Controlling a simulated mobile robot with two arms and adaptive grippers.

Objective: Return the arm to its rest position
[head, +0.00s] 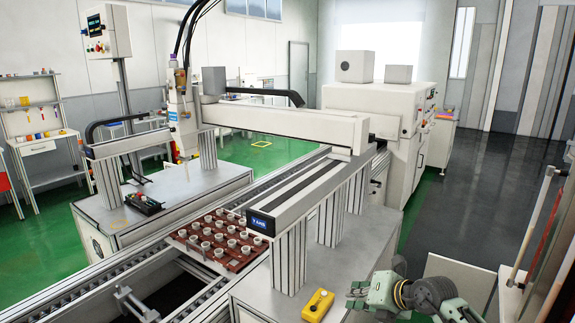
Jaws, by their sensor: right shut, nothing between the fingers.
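My right gripper (357,295) shows at the bottom right of the head view, its arm coming in from the right edge of the white table. It is shut and empty, with its fingers pointing left. It is just right of a yellow box (318,306) with a dark button and apart from it. My left gripper is not in this view.
A reddish-brown tray (242,267) with several white cups sits on the conveyor (113,272). A gantry beam (280,120) on grey posts spans the conveyor. The white table (350,250) lies under the posts. Dark open floor (470,200) is at the right.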

